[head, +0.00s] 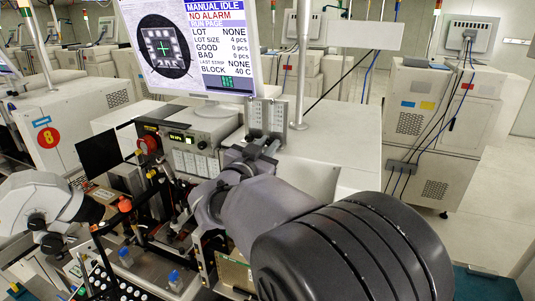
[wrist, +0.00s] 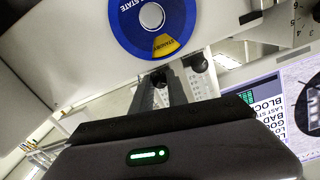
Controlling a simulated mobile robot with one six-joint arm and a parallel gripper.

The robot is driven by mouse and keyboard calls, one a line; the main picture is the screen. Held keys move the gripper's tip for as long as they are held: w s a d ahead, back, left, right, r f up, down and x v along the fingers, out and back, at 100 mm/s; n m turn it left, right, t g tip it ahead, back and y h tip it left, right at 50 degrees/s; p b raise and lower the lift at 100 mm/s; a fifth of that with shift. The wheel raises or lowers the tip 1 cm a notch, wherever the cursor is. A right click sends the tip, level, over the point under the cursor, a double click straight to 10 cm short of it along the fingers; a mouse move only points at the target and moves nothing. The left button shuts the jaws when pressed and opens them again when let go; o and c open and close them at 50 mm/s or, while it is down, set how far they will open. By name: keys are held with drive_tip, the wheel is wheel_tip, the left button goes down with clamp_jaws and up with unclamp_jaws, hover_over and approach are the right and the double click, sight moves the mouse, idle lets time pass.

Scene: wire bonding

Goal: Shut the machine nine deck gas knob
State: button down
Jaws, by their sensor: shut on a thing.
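A light panel (head: 278,117) with two upright scales, like flow meters, stands beside the monitor in the head view. My gripper (head: 262,150) is at its lower end, where the arm hides much of it. In the wrist view my gripper (wrist: 160,82) is shut on a small dark knob (wrist: 158,77), mostly hidden between the fingertips. A second black knob (wrist: 195,62) sits just right of the fingers, apart from them. No label on either knob is readable, nor can I tell how far the held one is turned.
The monitor (head: 205,45) reads MANUAL IDLE and rises close behind my gripper. A control box (head: 190,135) and a microscope head (head: 38,205) stand to the left. In the wrist view a blue round sign (wrist: 152,22) hangs close above the fingers.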

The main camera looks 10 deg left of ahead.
drive_tip(key=shift+m, duration=0.3)
drive_tip(key=c, duration=1.3)
unclamp_jaws()
drive_tip(key=s+a+p, duration=0.1)
drive_tip(key=s+a, duration=0.1)
drive_tip(key=s, duration=1.5)
drive_tip(key=shift+s+a, duration=0.15)
drive_tip(key=shift+a, duration=0.05)
